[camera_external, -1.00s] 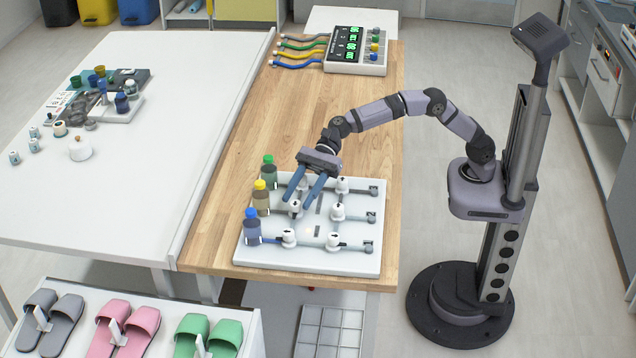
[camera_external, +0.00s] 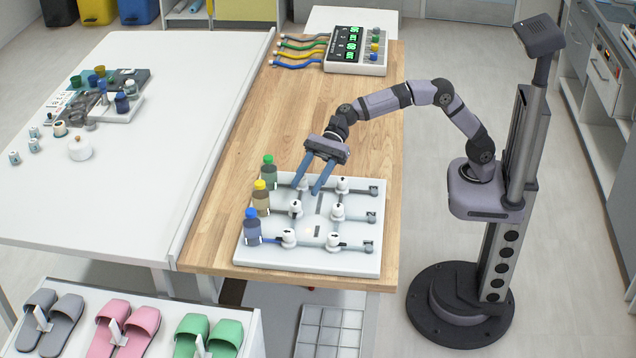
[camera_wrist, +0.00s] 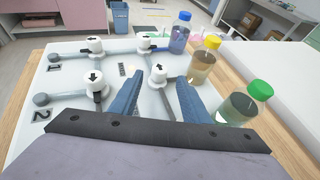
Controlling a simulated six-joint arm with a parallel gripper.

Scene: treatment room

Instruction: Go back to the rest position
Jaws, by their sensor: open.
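My gripper (camera_external: 308,189) is open and empty above the back part of the white valve board (camera_external: 272,256). Its two blue fingers point down and stand apart. In the wrist view the fingers (camera_wrist: 158,92) frame a white knob (camera_wrist: 158,75) with a black arrow, and I see no contact with it. Several other white knobs with arrows sit on the board. Three bottles stand along the board's left edge: green-capped (camera_external: 269,172), yellow-capped (camera_external: 261,197) and blue-capped (camera_external: 252,227). All are upright.
A control box (camera_external: 356,50) with green displays and coloured hoses (camera_external: 300,51) stands at the table's far end. The wooden table (camera_external: 270,115) is clear between it and the board. A white table (camera_external: 120,190) with small jars adjoins on the left.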

